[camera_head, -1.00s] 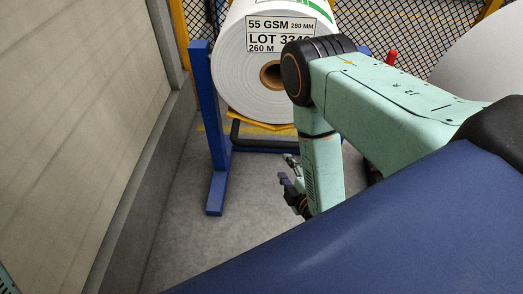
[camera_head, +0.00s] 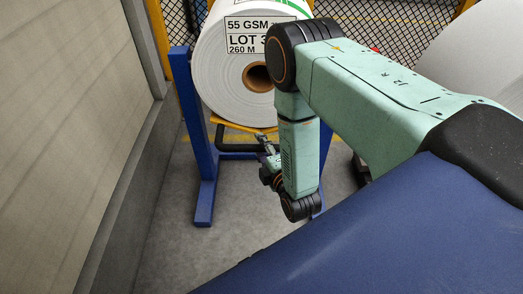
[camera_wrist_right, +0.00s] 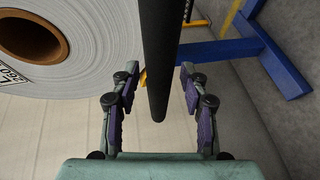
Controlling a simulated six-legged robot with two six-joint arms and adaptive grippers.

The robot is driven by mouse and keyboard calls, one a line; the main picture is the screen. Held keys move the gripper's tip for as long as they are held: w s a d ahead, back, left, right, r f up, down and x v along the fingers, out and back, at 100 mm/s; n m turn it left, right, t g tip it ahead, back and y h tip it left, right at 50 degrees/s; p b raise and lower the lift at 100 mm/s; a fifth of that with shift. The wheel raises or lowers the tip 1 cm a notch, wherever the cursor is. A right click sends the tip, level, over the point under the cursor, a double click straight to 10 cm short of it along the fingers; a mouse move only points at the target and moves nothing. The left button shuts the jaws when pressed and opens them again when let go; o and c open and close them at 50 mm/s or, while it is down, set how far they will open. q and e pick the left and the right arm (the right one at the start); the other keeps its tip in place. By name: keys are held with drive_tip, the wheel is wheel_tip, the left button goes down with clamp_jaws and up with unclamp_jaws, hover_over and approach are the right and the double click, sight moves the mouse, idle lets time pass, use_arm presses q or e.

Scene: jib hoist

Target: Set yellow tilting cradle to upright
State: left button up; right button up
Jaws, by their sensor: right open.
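The yellow cradle (camera_head: 232,127) shows as a thin strip under a large white roll (camera_head: 237,75); most of it is hidden by the roll and my arm. A black bar handle (camera_head: 235,148) hangs below it, between blue stand legs. My right gripper (camera_head: 264,142) is at the bar's right part, partly hidden by its own wrist. In the wrist view my right gripper (camera_wrist_right: 157,78) is open, and the black bar (camera_wrist_right: 162,50) runs between its purple-padded fingers. I see a gap on both sides of the bar. My left gripper is not in view.
A blue stand post (camera_head: 199,140) rises left of the roll. A grey wall (camera_head: 70,120) runs along the left. Another white roll (camera_head: 480,55) stands at the right. Mesh fencing (camera_head: 395,30) is behind. Bare floor (camera_head: 185,250) lies in front of the stand.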

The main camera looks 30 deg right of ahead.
drive_tip(key=shift+w, duration=0.15)
drive_tip(key=shift+c, duration=0.5)
clamp_jaws()
